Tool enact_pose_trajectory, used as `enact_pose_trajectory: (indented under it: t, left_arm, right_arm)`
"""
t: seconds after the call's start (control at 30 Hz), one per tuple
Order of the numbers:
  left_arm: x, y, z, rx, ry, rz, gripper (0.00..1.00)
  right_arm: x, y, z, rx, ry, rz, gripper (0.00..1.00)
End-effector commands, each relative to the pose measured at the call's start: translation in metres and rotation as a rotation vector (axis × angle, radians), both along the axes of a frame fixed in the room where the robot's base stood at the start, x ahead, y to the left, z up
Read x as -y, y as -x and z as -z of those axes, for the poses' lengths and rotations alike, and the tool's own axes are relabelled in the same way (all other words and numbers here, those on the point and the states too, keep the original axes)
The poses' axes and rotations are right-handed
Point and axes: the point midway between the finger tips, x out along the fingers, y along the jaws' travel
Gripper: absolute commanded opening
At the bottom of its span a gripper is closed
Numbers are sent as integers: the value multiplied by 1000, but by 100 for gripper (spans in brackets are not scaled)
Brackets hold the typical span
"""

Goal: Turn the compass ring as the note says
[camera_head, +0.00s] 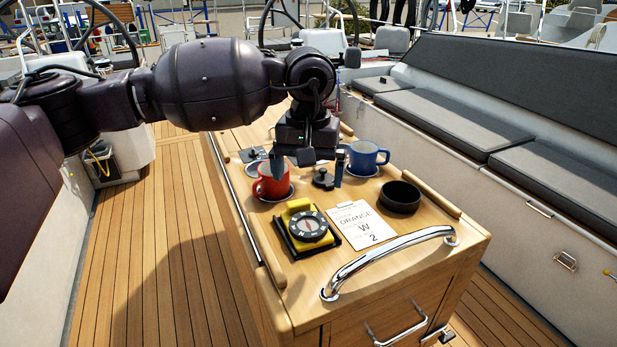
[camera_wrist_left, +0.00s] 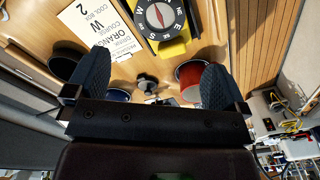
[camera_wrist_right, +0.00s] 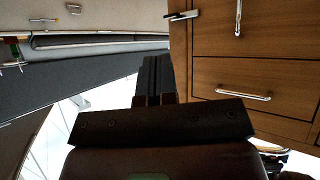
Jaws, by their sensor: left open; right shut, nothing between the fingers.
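The compass (camera_head: 307,226) has a round black ring with white letters and a red needle, on a yellow body and dark base. It lies on the wooden table top, and shows in the left wrist view (camera_wrist_left: 160,14). The white note (camera_head: 361,225) lies beside it and reads "ORANGE", "W" and "2"; the left wrist view (camera_wrist_left: 100,28) shows "COURSE" by the W. My left gripper (camera_head: 308,163) is open and empty above the table, behind the compass, between the mugs. My right gripper (camera_wrist_right: 153,75) is shut and empty, beside the wooden cabinet front; the head view does not show it.
A red mug (camera_head: 272,181) stands behind and left of the compass. A blue mug (camera_head: 367,157), a small black knobbed item (camera_head: 323,179) and a black round bowl (camera_head: 399,197) are also on the table. A chrome handrail (camera_head: 388,259) arches along the near edge.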

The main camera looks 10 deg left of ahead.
Motion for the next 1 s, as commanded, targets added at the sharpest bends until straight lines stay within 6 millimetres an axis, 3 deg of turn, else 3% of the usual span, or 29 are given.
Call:
enact_pose_trajectory:
  t: [0.37, 0.43, 0.67, 1.0]
  left_arm:
    - [9, 26, -14, -64, 41, -24, 100]
    - [10, 27, -13, -73, 44, -113, 100]
    - [13, 28, -8, -91, 38, -466, 100]
    - [14, 25, -3, -106, 12, -1103, 100]
  right_arm:
    - [-2, -16, -70, 73, -9, 8, 0]
    - [-2, -16, -80, 78, -9, 9, 0]
    - [0, -13, -87, 65, -6, 11, 0]
    - [3, -7, -101, 58, -2, 11, 0]
